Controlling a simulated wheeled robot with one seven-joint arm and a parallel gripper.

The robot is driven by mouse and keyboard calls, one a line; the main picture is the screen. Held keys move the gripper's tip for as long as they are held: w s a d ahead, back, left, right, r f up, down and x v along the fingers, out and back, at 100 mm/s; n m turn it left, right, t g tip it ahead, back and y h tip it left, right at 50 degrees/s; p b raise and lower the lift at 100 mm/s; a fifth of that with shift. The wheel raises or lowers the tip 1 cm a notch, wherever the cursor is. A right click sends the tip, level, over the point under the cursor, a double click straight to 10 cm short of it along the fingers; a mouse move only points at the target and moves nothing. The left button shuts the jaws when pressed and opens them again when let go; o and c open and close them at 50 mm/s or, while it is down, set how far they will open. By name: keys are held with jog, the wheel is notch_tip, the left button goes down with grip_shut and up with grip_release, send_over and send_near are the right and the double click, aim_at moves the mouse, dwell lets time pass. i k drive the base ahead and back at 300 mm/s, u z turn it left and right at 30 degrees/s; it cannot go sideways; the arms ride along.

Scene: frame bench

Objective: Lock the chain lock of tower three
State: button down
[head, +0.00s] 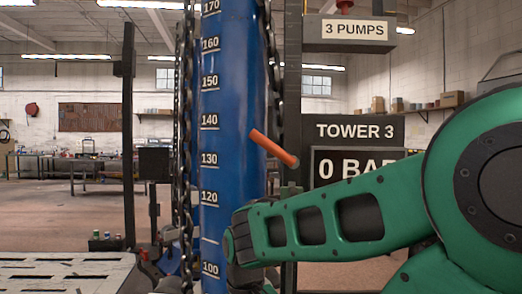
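Tower three is a blue column (224,100) with a white scale from 100 to 170, upright in the middle of the head view. A dark chain (187,90) hangs along its left side, and another chain (272,85) hangs along its right side. An orange lever (272,147) slants down to the right across the column's right edge. It may be the chain lock's handle; I cannot tell its lock state. My green arm reaches in from the right, below the lever and partly in front of the column. My gripper does not show.
A "TOWER 3" sign (355,131) stands right of the column above a "0 BAR" display (335,166), partly covered by my arm. A "3 PUMPS" box (349,31) hangs above. A slotted table (65,272) is at lower left. Workbenches (75,165) stand far behind.

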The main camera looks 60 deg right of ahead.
aim_at(293, 162)
jog(key=k, duration=0.45)
jog(key=z, duration=0.85)
jog(key=k, duration=1.6)
jog(key=u, duration=0.5)
jog(key=i, duration=1)
jog(key=z, duration=0.05)
